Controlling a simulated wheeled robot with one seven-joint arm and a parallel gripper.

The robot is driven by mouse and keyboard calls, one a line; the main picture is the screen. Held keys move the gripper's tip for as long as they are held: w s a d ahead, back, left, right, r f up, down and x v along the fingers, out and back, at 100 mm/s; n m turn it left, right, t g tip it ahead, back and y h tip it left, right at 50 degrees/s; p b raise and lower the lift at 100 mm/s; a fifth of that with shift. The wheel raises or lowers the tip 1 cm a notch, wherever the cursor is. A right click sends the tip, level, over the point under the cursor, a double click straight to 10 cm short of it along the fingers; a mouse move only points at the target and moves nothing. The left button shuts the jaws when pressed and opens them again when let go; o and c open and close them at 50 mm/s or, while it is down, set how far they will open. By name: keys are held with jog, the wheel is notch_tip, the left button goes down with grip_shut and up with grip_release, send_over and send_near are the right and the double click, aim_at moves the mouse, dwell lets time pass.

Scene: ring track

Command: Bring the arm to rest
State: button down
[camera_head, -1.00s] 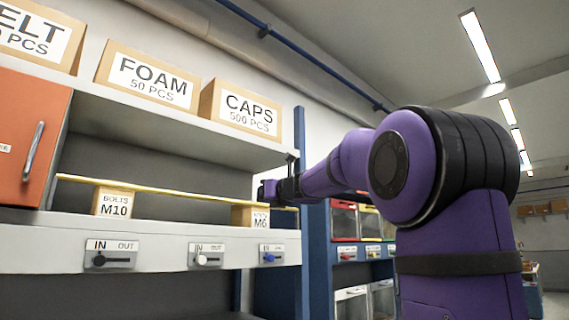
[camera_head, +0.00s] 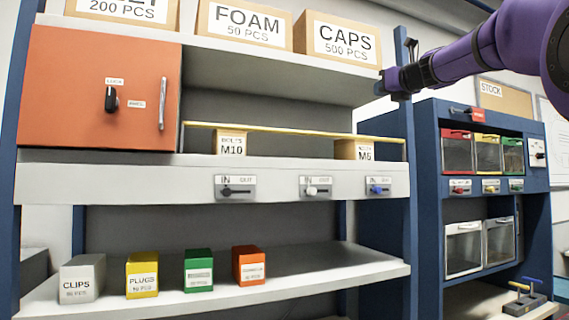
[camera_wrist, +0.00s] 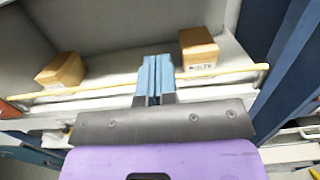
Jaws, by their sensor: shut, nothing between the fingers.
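My purple arm (camera_head: 480,48) reaches in from the upper right in the head view. Its gripper (camera_head: 384,84) is small there, near the right post of the shelf rack, below the CAPS box. In the wrist view my gripper (camera_wrist: 154,72) shows two blue-grey fingers closed together, with nothing between them. The fingers point toward the shelf with the yellow bar (camera_wrist: 100,90), between two small cardboard boxes and apart from both. In the head view these are the M10 box (camera_head: 231,143) and the M6 box (camera_head: 354,149).
An orange cabinet door (camera_head: 80,90) is closed on the left. Cardboard boxes, including CAPS (camera_head: 337,38), stand on the top shelf. Sliders (camera_head: 236,189) line the middle shelf's edge. Small boxes such as PLUGS (camera_head: 142,276) stand below. A blue rack (camera_head: 430,150) with bins stands right.

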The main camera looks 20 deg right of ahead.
jog(key=s+a+f+m+g, duration=0.4)
jog(key=s+a+f+m, duration=0.3)
jog(key=f+m, duration=0.5)
jog(key=s+a+f+m+g, duration=0.5)
jog(key=s+f+m, duration=0.6)
jog(key=f, duration=0.8)
jog(key=s+a+f+m+g, duration=0.4)
jog(key=s+a+f+m, duration=0.5)
jog(key=f+m, duration=0.4)
notch_tip(320, 180, down, 3)
jog(key=shift+s+a+g, duration=0.3)
jog(key=shift+g, duration=0.1)
jog(key=c, duration=1.8)
grip_release()
